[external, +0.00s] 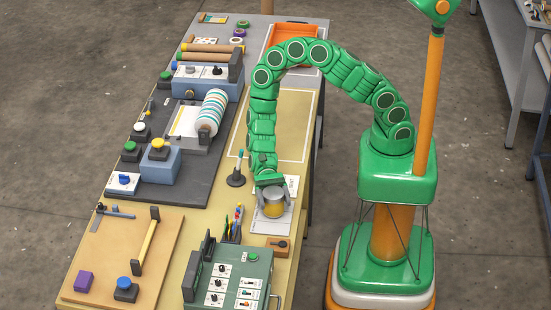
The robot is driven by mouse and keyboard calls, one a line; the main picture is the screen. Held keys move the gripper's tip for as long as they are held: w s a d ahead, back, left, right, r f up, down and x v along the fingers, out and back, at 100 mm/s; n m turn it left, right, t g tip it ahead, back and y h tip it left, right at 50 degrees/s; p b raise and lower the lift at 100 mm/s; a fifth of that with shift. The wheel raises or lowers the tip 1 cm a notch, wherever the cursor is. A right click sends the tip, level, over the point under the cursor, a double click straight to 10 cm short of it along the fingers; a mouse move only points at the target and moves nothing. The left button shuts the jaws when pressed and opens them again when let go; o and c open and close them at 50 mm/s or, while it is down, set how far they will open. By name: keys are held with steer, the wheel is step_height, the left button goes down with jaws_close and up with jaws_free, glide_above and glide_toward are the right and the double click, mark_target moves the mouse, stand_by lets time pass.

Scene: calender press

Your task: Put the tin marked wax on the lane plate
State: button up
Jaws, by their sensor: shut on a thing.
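My gripper (272,193) points down at the front right part of the workbench and is shut on a round tin with a yellow band (274,210). The tin is upright. Any marking on it is too small to read. It is over or on a pale grey plate (268,227); I cannot tell whether it touches. A white sheet or card (292,184) lies just behind, partly hidden by the gripper. No lane plate can be named for certain by its marking.
A green control box (231,278) stands in front, with a pen holder (233,225) and a small wooden block (278,246) near the tin. A black-handled lever (236,170) stands to the left. A white-outlined tan area (297,125) behind is clear. An orange tray (291,45) is at the back.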

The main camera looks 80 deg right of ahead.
steer(key=o, duration=1.2)
steer(key=shift+f, duration=0.1)
steer(key=shift+c, duration=0.2)
steer(key=v, duration=1.2)
